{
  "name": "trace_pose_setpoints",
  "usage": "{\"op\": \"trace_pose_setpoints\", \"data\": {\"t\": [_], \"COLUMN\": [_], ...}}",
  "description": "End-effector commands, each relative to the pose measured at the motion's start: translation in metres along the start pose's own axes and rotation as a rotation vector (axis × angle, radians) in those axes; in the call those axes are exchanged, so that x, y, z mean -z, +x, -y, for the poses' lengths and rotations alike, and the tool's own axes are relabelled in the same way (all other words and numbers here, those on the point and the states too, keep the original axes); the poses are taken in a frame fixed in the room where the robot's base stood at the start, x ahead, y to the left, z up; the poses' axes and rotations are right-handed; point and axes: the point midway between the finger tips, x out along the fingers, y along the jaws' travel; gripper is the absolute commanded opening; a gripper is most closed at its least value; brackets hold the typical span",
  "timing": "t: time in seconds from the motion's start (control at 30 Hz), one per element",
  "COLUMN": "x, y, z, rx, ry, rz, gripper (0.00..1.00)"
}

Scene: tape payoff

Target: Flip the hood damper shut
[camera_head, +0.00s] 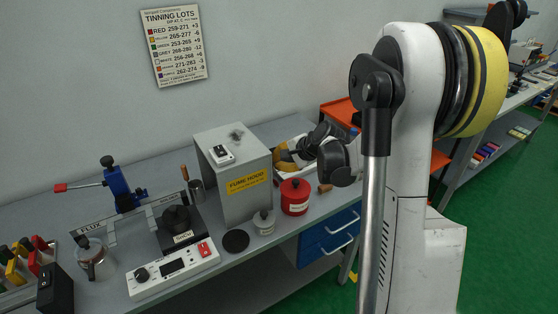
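The fume hood (228,208) is a grey upright box with a yellow "FUME HOOD" label, standing on the bench left of my arm. A small dark-grey knob or flap (237,135) sits on its top toward the back; it may be the damper, but its position is too small to read. A small white box with a black switch (221,154) is in front of it on the top. Dark parts at my arm's end (337,162) show right of the hood, apart from it. I cannot make out the gripper's fingers there.
A red canister (294,197) and a small grey pot (264,222) stand close to the hood's right front. A white control unit (174,269) and a dark block (180,231) are at its left. A cluttered white tray (280,147) lies behind right.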

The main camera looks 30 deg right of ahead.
Motion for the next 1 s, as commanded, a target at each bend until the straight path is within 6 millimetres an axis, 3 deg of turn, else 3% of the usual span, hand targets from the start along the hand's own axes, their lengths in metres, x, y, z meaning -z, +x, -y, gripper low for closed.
{"op": "trace_pose_setpoints", "data": {"t": [0.77,1.0], "x": [0.006,0.008], "y": [0.022,0.031], "z": [0.025,0.026], "rx": [-0.689,-0.699], "ry": [0.118,0.120], "rz": [0.068,0.069], "gripper": [0.00,0.00]}}
